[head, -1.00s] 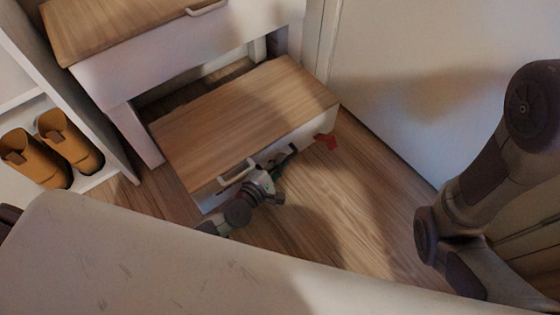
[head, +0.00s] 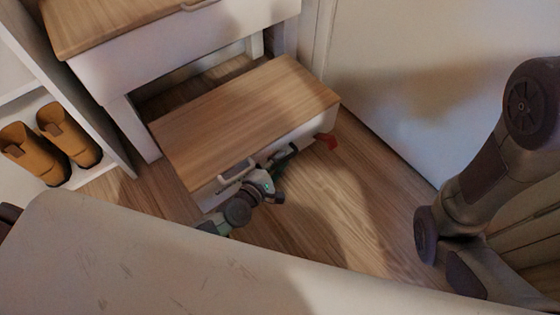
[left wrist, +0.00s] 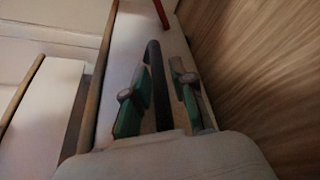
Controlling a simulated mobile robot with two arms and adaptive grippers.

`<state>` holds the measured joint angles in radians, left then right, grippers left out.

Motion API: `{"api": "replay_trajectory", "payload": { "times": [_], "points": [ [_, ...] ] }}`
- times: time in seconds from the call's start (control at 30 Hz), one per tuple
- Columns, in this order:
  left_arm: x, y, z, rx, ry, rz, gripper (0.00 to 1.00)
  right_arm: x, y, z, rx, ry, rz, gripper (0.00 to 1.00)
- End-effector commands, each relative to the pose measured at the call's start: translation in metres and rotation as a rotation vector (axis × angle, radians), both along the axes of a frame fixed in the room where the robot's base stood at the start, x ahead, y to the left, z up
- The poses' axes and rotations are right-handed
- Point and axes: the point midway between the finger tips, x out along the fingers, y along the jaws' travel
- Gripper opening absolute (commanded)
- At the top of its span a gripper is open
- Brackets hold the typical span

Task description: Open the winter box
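A white box with a wooden top (head: 245,110) stands on the floor, partly out from under a white unit. Its front carries a white handle (head: 236,173) and, further right, a red one (head: 327,140). No label is readable. My left gripper (head: 284,157) is at the middle of this front. In the left wrist view a dark bar handle (left wrist: 154,75) lies between its two green fingers (left wrist: 158,100), which stand apart. A gap shows between the right finger and the bar. The red handle (left wrist: 161,12) is beyond. My right gripper is out of view.
The white unit (head: 185,60) with a wooden top stands behind the box. Brown boots (head: 50,145) sit on a shelf at left. A pale surface (head: 130,255) crosses the foreground. Wooden floor (head: 350,215) is clear right of the box, up to a white wall (head: 440,80).

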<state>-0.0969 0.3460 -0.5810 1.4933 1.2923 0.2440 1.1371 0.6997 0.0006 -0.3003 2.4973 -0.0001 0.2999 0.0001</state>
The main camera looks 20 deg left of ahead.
Motion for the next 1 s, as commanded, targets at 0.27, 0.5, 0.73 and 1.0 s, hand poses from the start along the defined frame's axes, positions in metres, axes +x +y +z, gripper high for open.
{"api": "replay_trajectory", "payload": {
  "times": [0.27, 0.5, 0.73, 1.0],
  "points": [
    [-0.018, 0.006, 0.003, -0.001, 0.001, 0.000, 0.25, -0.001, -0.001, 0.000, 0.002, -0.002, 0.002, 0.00],
    [-0.053, 0.019, 0.011, 0.001, 0.002, 0.000, 0.25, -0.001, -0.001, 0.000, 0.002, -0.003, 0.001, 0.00],
    [-0.072, 0.025, 0.016, 0.001, 0.001, 0.000, 0.25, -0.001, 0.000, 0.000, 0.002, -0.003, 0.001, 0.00],
    [-0.076, 0.024, 0.016, -0.001, 0.003, -0.001, 0.25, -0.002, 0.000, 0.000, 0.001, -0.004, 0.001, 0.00]
  ]
}}
